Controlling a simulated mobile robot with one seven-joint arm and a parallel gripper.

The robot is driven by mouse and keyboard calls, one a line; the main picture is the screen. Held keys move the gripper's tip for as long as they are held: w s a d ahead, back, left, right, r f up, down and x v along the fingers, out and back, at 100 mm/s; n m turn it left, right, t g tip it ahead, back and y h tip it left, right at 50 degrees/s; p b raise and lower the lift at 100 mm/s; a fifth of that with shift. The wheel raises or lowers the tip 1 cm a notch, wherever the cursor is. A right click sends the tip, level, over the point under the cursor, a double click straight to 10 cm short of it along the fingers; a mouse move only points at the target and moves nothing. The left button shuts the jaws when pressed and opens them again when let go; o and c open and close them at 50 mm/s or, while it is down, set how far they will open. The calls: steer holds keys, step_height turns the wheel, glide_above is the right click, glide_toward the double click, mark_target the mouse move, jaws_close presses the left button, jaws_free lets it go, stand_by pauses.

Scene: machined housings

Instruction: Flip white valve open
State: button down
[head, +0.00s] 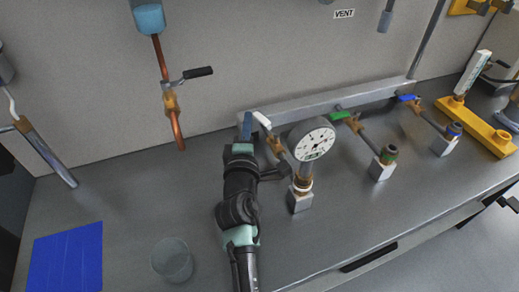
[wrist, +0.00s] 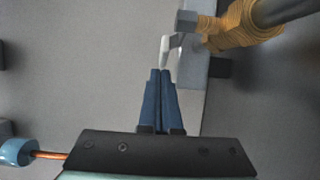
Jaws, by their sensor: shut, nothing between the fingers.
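The white valve handle (head: 262,120) sits on a brass valve body (head: 276,147) at the left end of the metal rail, beside the round pressure gauge (head: 311,138). In the wrist view the white handle (wrist: 166,50) is just beyond my fingertips, and the brass fitting (wrist: 228,30) is at upper right. My gripper (head: 247,118) has blue fingers that are shut and empty, pointing at the wall just left of the handle. In the wrist view the fingertips (wrist: 160,72) are close to the handle's end; I cannot tell whether they touch it.
Green-handled (head: 339,115) and blue-handled (head: 406,98) valves stand farther right along the rail (head: 310,105). A black-handled valve (head: 197,72) on a copper pipe hangs at upper left. A glass beaker (head: 172,260) and blue mat (head: 66,260) are at lower left. The bench left of my arm is mostly clear.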

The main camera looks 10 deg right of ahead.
steer(key=shift+w+d, duration=0.5)
steer(key=shift+w, duration=0.1)
steer(key=shift+w+d, duration=0.1)
stand_by(0.5)
step_height(320, 180, up, 10)
steer(key=p, duration=0.4)
steer(key=shift+r+p, duration=0.1)
steer(key=shift+p, duration=0.2)
